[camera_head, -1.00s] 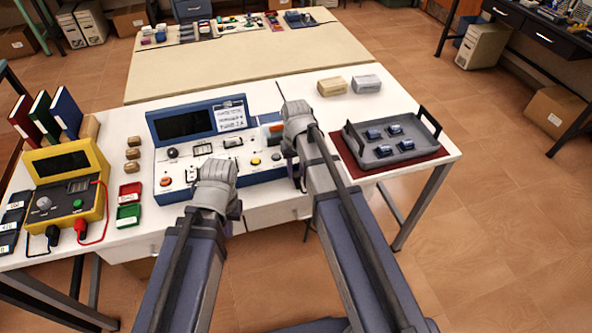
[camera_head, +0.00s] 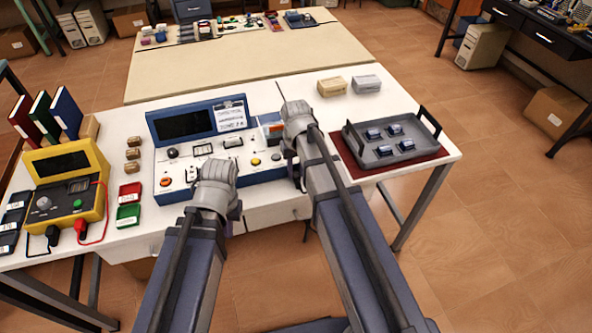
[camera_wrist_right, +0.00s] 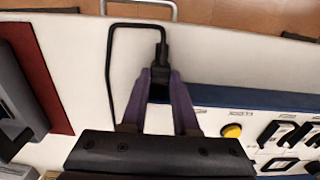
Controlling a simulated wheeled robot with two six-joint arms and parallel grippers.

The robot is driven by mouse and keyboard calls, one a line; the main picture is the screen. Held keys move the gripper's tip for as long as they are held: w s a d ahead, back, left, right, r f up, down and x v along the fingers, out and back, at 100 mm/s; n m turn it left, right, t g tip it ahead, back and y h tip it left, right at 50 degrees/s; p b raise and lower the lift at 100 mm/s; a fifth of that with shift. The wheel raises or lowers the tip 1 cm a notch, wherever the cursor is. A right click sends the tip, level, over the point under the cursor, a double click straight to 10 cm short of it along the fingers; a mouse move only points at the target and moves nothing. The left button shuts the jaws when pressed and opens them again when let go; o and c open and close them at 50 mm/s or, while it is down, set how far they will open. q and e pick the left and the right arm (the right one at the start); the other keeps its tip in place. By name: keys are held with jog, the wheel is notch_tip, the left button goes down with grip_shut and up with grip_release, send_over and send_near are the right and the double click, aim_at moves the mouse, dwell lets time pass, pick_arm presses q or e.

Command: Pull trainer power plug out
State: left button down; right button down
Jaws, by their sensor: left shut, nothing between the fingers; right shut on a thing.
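The trainer (camera_head: 182,124) is a blue-framed console with a dark screen and a white control panel on the white bench. In the right wrist view its blue edge (camera_wrist_right: 240,97) and a yellow button show at the right. My right gripper (camera_wrist_right: 160,82) is shut on the black power plug (camera_wrist_right: 161,54) at the trainer's edge. A black cable (camera_wrist_right: 108,70) loops from the plug to the left. I cannot tell how deep the plug sits. My left gripper (camera_head: 217,180) is shut and empty in front of the panel; its fingertips are mostly hidden by my arm.
A grey tray (camera_head: 372,160) with several small blue parts stands on a red mat right of the trainer. A yellow meter (camera_head: 66,180) with leads and red and green bins (camera_head: 128,214) stand at the left. Two small boxes (camera_head: 331,86) lie at the back.

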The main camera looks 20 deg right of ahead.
jog(key=s, duration=0.2)
jog(key=shift+s, duration=0.35)
jog(key=c, duration=0.6)
grip_release()
jog(key=shift+w, duration=0.1)
jog(key=shift+c, duration=0.2)
notch_tip(320, 180, up, 8)
jog(key=p, duration=0.7)
jog(key=shift+p, duration=0.4)
jog(key=shift+f, duration=0.15)
